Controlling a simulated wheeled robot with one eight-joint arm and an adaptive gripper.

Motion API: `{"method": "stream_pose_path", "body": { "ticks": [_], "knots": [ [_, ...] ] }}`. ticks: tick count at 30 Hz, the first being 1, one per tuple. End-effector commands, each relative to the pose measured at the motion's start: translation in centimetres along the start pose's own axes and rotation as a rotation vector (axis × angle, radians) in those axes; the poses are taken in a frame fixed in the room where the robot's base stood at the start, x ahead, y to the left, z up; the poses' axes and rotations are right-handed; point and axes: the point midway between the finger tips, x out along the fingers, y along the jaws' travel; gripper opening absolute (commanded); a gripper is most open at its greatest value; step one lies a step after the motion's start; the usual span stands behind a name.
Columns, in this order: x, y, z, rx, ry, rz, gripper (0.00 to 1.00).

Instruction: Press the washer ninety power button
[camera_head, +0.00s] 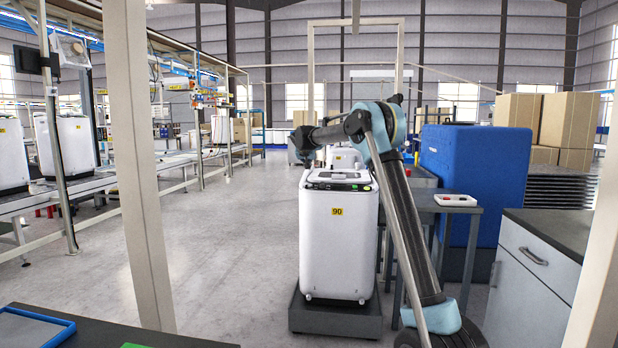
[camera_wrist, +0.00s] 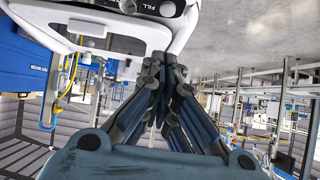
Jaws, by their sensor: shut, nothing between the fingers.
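The white washer (camera_head: 338,245) with a yellow "90" label (camera_head: 337,211) stands upright on a dark low platform (camera_head: 335,318). Its dark control panel (camera_head: 340,187) is on top, with small coloured spots too small to read. My gripper (camera_head: 308,160) is above the washer's back left top edge in the head view. In the wrist view my gripper (camera_wrist: 165,60) is shut and empty, with its fingertips close to the washer's white top (camera_wrist: 100,20). A panel part marked "FILL" shows at the top edge there. I cannot make out the power button, or whether the fingers touch the washer.
A grey table (camera_head: 460,210) with a small tray (camera_head: 456,200) and a blue box-like unit (camera_head: 475,175) stand to the right. A cabinet (camera_head: 535,270) is at front right. Other white washers (camera_head: 65,145) stand on a conveyor at left. The floor left of the washer is clear.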

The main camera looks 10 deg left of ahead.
Motion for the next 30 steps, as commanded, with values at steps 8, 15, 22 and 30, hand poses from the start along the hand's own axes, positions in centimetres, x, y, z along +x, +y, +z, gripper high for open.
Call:
{"method": "stream_pose_path", "body": {
  "ticks": [8, 15, 22, 30],
  "knots": [
    [3.5, 0.0, 0.0, 0.001, 0.000, 0.001, 0.00],
    [6.9, 0.1, 0.0, 0.000, -0.001, 0.001, 0.00],
    [9.9, 0.0, 0.1, 0.001, 0.000, 0.001, 0.00],
    [12.0, 0.0, 2.4, 0.000, 0.000, 0.000, 0.00]
  ]
}}
